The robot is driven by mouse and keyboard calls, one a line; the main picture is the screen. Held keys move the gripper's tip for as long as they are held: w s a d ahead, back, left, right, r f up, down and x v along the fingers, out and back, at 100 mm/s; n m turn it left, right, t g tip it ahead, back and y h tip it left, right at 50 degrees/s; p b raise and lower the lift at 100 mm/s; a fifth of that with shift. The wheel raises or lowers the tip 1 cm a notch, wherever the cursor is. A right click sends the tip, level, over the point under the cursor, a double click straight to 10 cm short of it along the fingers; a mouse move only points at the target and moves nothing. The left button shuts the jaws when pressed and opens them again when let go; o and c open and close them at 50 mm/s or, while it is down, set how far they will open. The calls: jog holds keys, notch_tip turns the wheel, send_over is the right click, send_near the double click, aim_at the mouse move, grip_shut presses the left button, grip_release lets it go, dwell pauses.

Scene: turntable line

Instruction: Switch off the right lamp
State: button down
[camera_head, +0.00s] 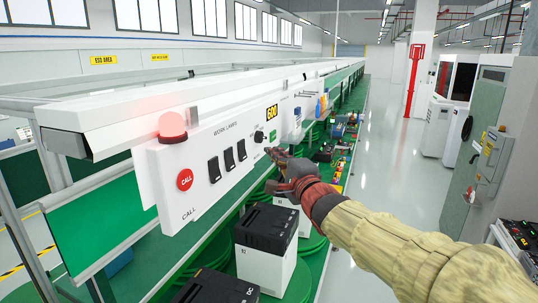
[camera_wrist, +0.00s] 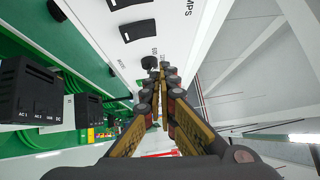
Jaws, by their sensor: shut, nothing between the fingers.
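The white control panel (camera_head: 200,170) carries three black rocker switches under the label "WORK LAMPS". The right switch (camera_head: 242,150) is the one nearest the black knob (camera_head: 259,136); the middle switch (camera_head: 229,159) and left switch (camera_head: 214,170) are beside it. In the wrist view the right switch (camera_wrist: 137,30) is above the knob (camera_wrist: 149,62). My gripper (camera_head: 272,152) is shut and empty, close to the panel just right of and below the knob; its fingertips also show in the wrist view (camera_wrist: 165,68). Whether it touches the panel I cannot tell. The lamps are not clearly visible.
A red CALL button (camera_head: 185,180) and a glowing red dome light (camera_head: 172,127) are at the panel's left. Black-topped white boxes (camera_head: 266,235) stand below. The aisle (camera_head: 375,150) at right is clear.

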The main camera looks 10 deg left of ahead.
jog(key=v, duration=0.3)
jog(key=shift+s+d+r, duration=0.1)
jog(key=shift+s+r, duration=0.2)
jog(key=shift+s, duration=0.1)
